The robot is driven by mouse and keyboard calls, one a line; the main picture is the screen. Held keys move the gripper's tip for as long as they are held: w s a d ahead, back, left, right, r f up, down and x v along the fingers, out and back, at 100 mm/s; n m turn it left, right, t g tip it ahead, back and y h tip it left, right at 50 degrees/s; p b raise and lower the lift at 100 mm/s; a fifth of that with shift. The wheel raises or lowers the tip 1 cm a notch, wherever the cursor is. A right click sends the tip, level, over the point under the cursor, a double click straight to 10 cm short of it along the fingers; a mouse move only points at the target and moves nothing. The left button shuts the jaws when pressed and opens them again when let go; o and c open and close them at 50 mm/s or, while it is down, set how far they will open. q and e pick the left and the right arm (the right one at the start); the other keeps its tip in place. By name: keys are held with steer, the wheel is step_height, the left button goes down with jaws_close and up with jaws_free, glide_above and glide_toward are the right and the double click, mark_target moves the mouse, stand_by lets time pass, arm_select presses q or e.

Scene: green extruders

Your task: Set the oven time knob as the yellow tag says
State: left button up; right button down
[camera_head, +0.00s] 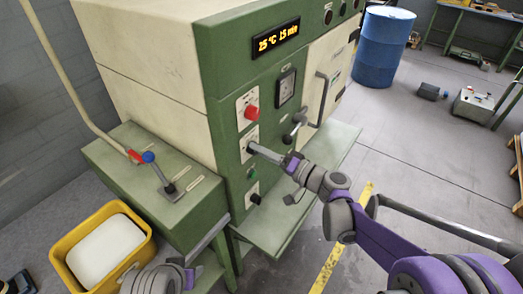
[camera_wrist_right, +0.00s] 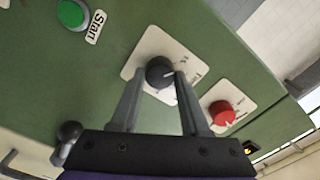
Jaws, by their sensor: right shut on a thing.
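The oven (camera_head: 215,60) is a green and cream cabinet. Its display (camera_head: 275,38) seems to read 25 °C and 15 min. My right gripper (camera_head: 254,148) is at the middle dial plate. In the right wrist view its fingers are shut on a dark grey knob (camera_wrist_right: 160,72) on a white plate. The red knob (camera_head: 251,113) sits just above; it also shows in the right wrist view (camera_wrist_right: 222,113). Part of my left arm shows at the bottom left, but its fingers are not clear. I cannot make out a yellow tag.
A green Start button (camera_wrist_right: 72,14) is near the held knob. Another dark knob (camera_head: 255,198) is lower on the panel. A door handle (camera_head: 322,98) juts out at the right. A yellow bin (camera_head: 70,276) stands at the lower left, and a blue drum (camera_head: 382,48) behind.

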stand_by(0.4)
steer(key=shift+c, duration=2)
jaws_free()
steer(key=b+v, duration=0.1)
steer(key=v, duration=1)
steer(key=shift+a, duration=0.15)
steer(key=s+a+f+g+h, duration=0.2)
steer(key=s+f+g+h, duration=0.3)
steer(key=s+f, duration=0.55)
steer(key=s+d+f+n+h, duration=0.1)
steer(key=s+d+f+h, duration=0.2)
steer(key=s+d+h, duration=0.6)
steer(key=s+d, duration=0.1)
steer(key=s, duration=0.1)
steer(key=shift+s+d+f+h, duration=0.3)
steer(key=shift+s+d, duration=0.05)
